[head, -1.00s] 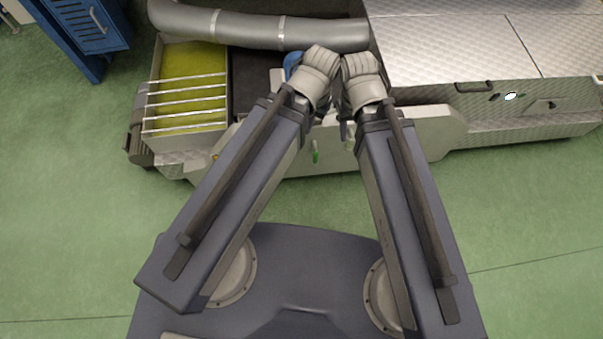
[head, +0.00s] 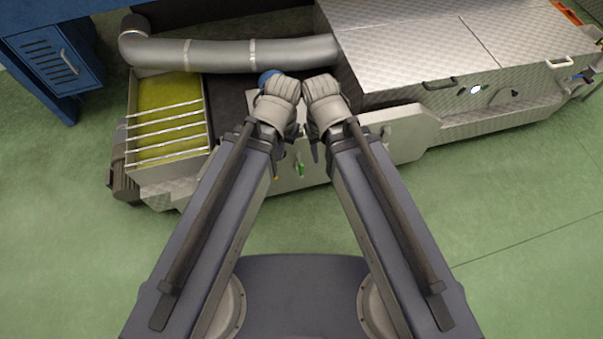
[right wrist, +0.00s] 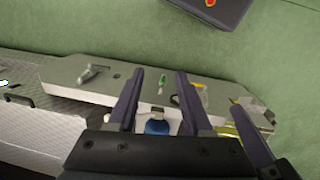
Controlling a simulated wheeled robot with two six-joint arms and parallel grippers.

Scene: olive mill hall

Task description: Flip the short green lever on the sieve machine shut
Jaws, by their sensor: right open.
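The short green lever (head: 301,170) is on the pale front panel of the sieve machine (head: 405,135), just below my grippers in the head view. Its green end points down, toward me. In the right wrist view the lever (right wrist: 163,80) shows between the two fingers of my open right gripper (right wrist: 160,73), apart from both. In the head view my right gripper (head: 315,150) is beside the lever, up and to its right. My left gripper (head: 299,135) is close by on the left; its jaws are mostly hidden by its wrist.
A grey handle (right wrist: 95,74) and a yellow part (right wrist: 205,96) sit on the same panel, either side of the lever. A blue round part (right wrist: 157,127) lies behind. A thick grey pipe (head: 220,54) crosses the machine. A blue cabinet (head: 55,60) stands far left. Green floor in front is clear.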

